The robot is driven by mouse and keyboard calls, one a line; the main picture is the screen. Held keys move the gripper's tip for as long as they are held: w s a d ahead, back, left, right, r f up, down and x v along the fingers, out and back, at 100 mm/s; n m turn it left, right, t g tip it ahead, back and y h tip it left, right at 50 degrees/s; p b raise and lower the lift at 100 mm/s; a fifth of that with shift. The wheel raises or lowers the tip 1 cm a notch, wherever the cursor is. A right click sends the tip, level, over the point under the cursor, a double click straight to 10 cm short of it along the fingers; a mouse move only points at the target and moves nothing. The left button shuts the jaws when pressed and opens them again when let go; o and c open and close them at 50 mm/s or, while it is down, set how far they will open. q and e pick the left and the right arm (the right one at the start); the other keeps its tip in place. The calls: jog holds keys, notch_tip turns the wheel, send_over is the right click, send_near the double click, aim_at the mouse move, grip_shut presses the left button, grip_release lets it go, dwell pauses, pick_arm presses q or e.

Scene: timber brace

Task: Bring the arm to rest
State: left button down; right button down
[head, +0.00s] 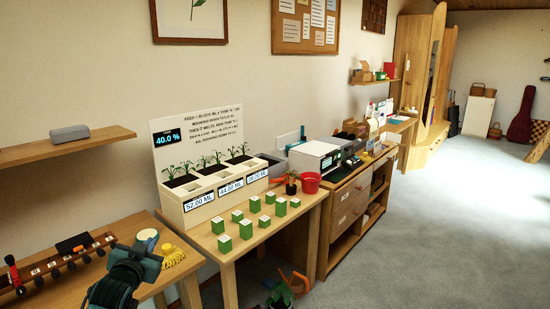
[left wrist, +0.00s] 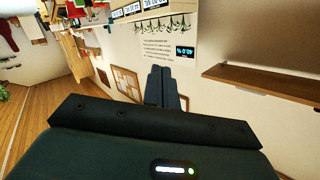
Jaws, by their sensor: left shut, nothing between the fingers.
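My left gripper (head: 138,258) is at the lower left of the head view, over the near wooden table. In the left wrist view its two dark fingers (left wrist: 165,86) are pressed together with nothing between them. They point toward the wall and the white sign panel (left wrist: 168,40), which looks upside down there. The gripper appears apart from the planter and the green blocks. My right gripper is in neither view.
A white planter (head: 197,218) with seedlings and several green blocks (head: 246,229) stand on the middle table. A yellow item (head: 172,256) and a tool rack (head: 50,263) are near my left gripper. A shelf (head: 60,147) juts out above. The grey floor (head: 430,230) at right is clear.

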pick_arm(q)
jog(key=s+d+f+g+h, duration=0.1)
jog(key=s+d+f, duration=0.4)
jog(key=s+f, duration=0.25)
jog(key=s+d+f+g+h, duration=0.1)
jog(key=s+d+f+g, duration=0.1)
jog(key=s+d+f, duration=0.45)
jog(key=s+d+f+g+h, duration=0.1)
jog(key=s+d+f, duration=0.1)
jog(key=s, duration=0.9)
jog(key=s+d+f+g+h, duration=0.1)
jog(key=s+d+f, duration=0.2)
jog(key=s, duration=0.7)
jog(key=shift+s+d+g, duration=0.3)
jog(key=shift+s+d, duration=0.05)
jog(key=shift+d, duration=0.2)
jog(key=shift+a+f, duration=0.1)
